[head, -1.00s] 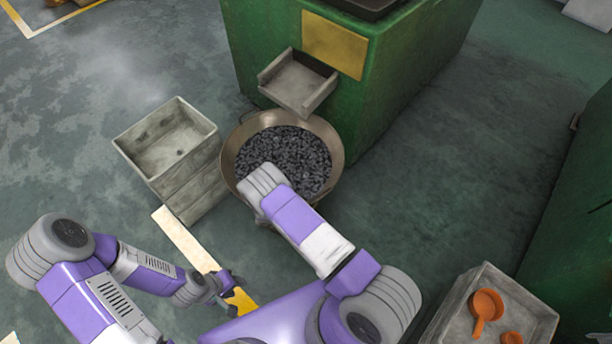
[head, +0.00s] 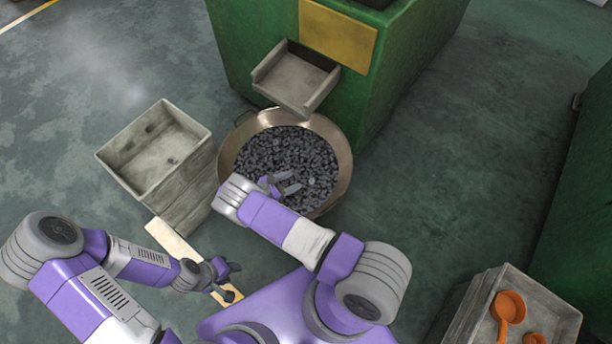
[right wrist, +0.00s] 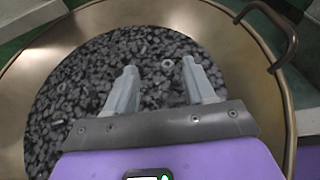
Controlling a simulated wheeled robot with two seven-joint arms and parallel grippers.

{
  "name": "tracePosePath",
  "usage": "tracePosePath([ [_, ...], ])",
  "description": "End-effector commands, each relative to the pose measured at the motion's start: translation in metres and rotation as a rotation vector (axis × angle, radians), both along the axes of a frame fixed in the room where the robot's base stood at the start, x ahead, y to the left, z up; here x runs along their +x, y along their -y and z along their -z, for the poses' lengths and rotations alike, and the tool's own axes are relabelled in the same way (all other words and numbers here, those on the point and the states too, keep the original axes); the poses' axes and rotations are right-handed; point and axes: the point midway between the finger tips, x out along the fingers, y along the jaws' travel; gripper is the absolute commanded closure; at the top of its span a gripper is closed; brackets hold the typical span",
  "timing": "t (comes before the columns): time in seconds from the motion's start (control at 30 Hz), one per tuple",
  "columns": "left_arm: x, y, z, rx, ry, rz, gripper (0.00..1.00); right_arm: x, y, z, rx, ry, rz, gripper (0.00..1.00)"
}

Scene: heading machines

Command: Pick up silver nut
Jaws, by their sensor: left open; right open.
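Many small dark grey nuts (head: 262,150) fill the round metal pan in the head view. In the right wrist view a lighter, silver-looking nut (right wrist: 167,64) lies on the pile, just beyond and between my fingertips. My right gripper (head: 293,182) is open over the near part of the pan. It also shows in the right wrist view (right wrist: 160,72), with its two fingers apart and nothing between them. My left gripper (head: 232,282) is open and empty, low over the floor near the yellow strip, left of my body.
The pan (head: 340,160) stands below the chute (head: 296,78) of a green machine (head: 245,50). A grey empty crate (head: 160,150) stands left of the pan. A grey bin (head: 470,318) with an orange scoop (head: 508,308) is lower right.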

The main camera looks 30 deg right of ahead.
Motion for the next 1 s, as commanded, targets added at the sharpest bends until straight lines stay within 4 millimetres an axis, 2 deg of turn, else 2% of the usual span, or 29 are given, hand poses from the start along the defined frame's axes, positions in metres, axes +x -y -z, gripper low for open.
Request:
tracePosePath([
  [0.03, -0.001, 0.0, 0.013, 0.0, -0.002, 0.001, 0.57, 0.0, 0.0, 0.013, 0.0, 0.0, 0.001, 0.46],
  [0.4, -0.001, 0.0, 0.061, 0.0, -0.001, 0.0, 0.57, -0.001, 0.0, 0.061, 0.001, 0.0, 0.001, 0.46],
  [0.53, -0.001, 0.0, 0.065, 0.0, -0.001, 0.0, 0.57, -0.001, 0.004, 0.066, 0.0, 0.0, 0.002, 0.46],
  [0.83, -0.001, 0.0, 0.068, 0.0, -0.001, 0.0, 0.57, 0.0, 0.029, 0.074, 0.0, -0.002, 0.001, 0.46],
  [1.0, -0.001, 0.0, 0.073, 0.0, -0.001, 0.0, 0.57, -0.004, 0.053, 0.081, 0.0, -0.002, 0.004, 0.46],
])
